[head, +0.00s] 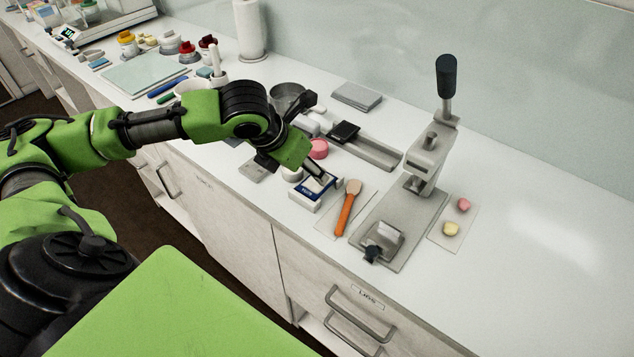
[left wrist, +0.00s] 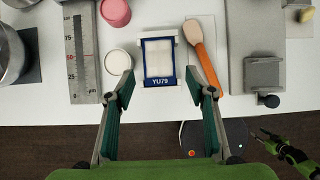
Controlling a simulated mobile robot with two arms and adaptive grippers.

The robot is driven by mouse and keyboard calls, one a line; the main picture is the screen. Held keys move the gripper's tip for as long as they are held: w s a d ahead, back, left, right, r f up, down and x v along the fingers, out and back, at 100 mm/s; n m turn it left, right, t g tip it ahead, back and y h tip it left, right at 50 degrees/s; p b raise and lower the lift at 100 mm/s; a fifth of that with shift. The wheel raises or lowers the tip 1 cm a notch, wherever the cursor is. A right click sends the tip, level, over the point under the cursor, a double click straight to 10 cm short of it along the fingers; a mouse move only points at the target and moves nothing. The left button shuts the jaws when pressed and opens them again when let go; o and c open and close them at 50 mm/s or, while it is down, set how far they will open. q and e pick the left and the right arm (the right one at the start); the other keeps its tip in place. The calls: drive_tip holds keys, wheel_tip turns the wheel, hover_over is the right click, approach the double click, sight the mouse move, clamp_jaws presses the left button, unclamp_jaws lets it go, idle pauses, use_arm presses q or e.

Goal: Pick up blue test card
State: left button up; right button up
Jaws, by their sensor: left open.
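The blue test card (left wrist: 160,82) is a blue-framed card with pale windows and the label YU79. It lies in or on a small white holder (head: 303,207) near the counter's front edge; it also shows in the head view (head: 312,188). My left gripper (left wrist: 158,88) is open and empty, its two fingers apart on either side of the card's near end. In the head view my left gripper (head: 318,176) is just above the card and partly hides it. A small green and black part, apparently my right gripper (left wrist: 264,138), shows at lower right in the left wrist view, too small to read.
An orange-handled brush (head: 347,210) lies close right of the card. A metal press (head: 410,215) stands further right. The counter's far right is clear.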

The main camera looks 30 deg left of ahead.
sight(316, 182)
use_arm(q)
drive_tip(key=x, duration=0.6)
drive_tip(key=shift+s+a+f+p, duration=0.1)
drive_tip(key=shift+a+f+p, duration=0.05)
drive_tip(key=shift+f+p, duration=0.25)
drive_tip(key=c, duration=0.8)
